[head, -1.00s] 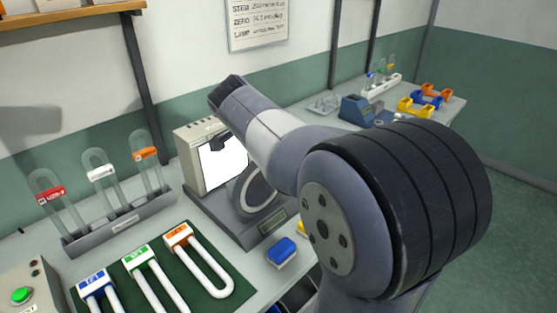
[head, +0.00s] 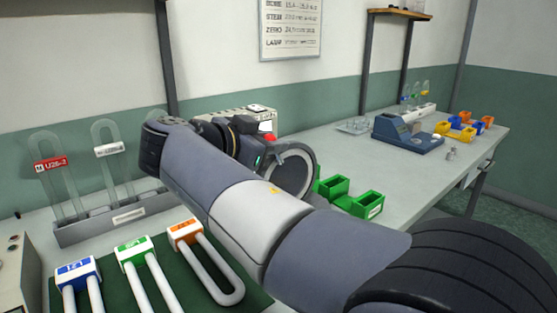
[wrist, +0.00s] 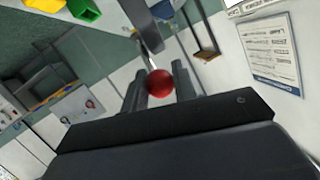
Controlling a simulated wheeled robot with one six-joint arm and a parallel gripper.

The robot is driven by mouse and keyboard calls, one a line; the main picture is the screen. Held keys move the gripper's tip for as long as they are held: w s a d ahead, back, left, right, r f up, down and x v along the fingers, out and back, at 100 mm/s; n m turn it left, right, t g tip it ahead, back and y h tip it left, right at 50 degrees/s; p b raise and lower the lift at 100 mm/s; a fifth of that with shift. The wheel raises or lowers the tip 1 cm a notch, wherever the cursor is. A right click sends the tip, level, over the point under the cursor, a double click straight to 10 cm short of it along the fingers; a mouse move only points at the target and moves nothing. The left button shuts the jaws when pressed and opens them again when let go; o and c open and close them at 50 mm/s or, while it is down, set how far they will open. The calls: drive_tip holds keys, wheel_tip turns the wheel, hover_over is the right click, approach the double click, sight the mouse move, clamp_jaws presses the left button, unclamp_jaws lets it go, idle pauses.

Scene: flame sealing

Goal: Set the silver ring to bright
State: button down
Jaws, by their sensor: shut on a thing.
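The silver ring (head: 312,158) stands upright on the instrument behind my arm in the head view. Its inside looks dark grey from here, and its left side is hidden by my wrist. A red ball knob (wrist: 158,84) sits between the fingers of my gripper (wrist: 159,88) in the wrist view, with a thin shiny rod running up from it. The red knob also shows in the head view (head: 269,138), just left of the ring's top. My gripper is shut on this knob. Whether the rod joins the ring is hard to see.
The instrument's pale housing (head: 236,113) is mostly covered by my arm. Green bins (head: 360,203) stand right of the ring. U-shaped tubes lie on a green mat (head: 190,276) in front, with a tube rack (head: 125,217) behind. A blue device (head: 408,133) stands farther right.

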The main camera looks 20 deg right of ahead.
drive_tip(key=shift+s+a+f+t+h+b, duration=0.2)
drive_tip(key=shift+a+f+b, duration=0.25)
drive_tip(key=shift+b, duration=0.5)
drive_tip(key=shift+s+a+f+t+h+b, duration=0.15)
drive_tip(key=shift+a+f+h+b, duration=0.3)
drive_tip(key=shift+b, duration=0.55)
drive_tip(key=shift+s+a+f+t+h+b, duration=0.15)
drive_tip(key=shift+a+f+b, duration=0.3)
drive_tip(key=shift+b, duration=0.5)
drive_tip(key=shift+a, duration=0.1)
drive_tip(key=c, duration=1.2)
unclamp_jaws()
drive_tip(key=shift+r, duration=0.1)
drive_tip(key=p+v, duration=0.1)
drive_tip(key=v, duration=1)
drive_tip(key=shift+w, duration=0.1)
